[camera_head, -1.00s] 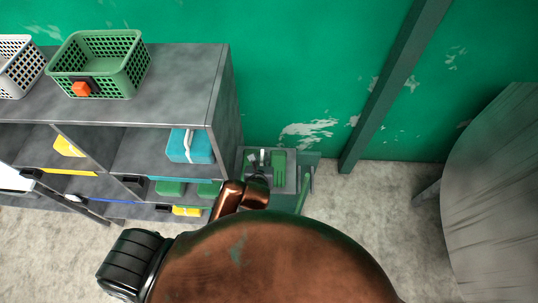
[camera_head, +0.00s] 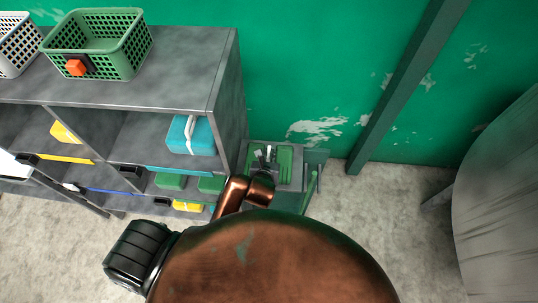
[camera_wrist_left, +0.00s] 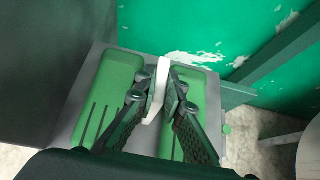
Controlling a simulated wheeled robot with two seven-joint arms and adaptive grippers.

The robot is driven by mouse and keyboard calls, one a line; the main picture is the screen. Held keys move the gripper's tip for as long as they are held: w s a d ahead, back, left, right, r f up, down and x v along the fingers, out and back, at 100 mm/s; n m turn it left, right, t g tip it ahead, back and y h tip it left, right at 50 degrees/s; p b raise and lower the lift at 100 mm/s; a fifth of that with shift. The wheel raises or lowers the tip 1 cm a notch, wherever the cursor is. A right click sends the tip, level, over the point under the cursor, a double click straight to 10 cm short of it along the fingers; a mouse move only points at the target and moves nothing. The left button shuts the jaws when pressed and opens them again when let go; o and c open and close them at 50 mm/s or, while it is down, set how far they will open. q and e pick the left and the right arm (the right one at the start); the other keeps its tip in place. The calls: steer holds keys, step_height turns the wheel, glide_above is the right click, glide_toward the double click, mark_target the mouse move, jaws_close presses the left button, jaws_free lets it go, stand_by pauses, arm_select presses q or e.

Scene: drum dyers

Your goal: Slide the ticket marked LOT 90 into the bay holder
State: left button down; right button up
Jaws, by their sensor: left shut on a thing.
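My left gripper (camera_head: 267,154) is at the end of the copper arm, over a grey stand to the right of the shelf. In the left wrist view the gripper (camera_wrist_left: 158,90) is shut on a thin white piece (camera_wrist_left: 156,88), seen nearly edge-on. It looks like a ticket, but no marking can be read. Small black holders sit along the shelf edges, one by a blue strip (camera_head: 131,171); which is the bay holder cannot be told. My right gripper is not in view.
The grey shelf unit (camera_head: 175,75) carries a green basket (camera_head: 128,55) with an orange-and-black piece and a white basket (camera_head: 18,45). A teal box (camera_head: 190,135) sits in a bay. A dark post (camera_head: 405,85) stands right of the stand (camera_head: 290,177). Floor between post and grey drape is clear.

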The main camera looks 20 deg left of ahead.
arm_select(q)
steer(key=shift+f, duration=0.2)
steer(key=c, duration=2)
jaws_free()
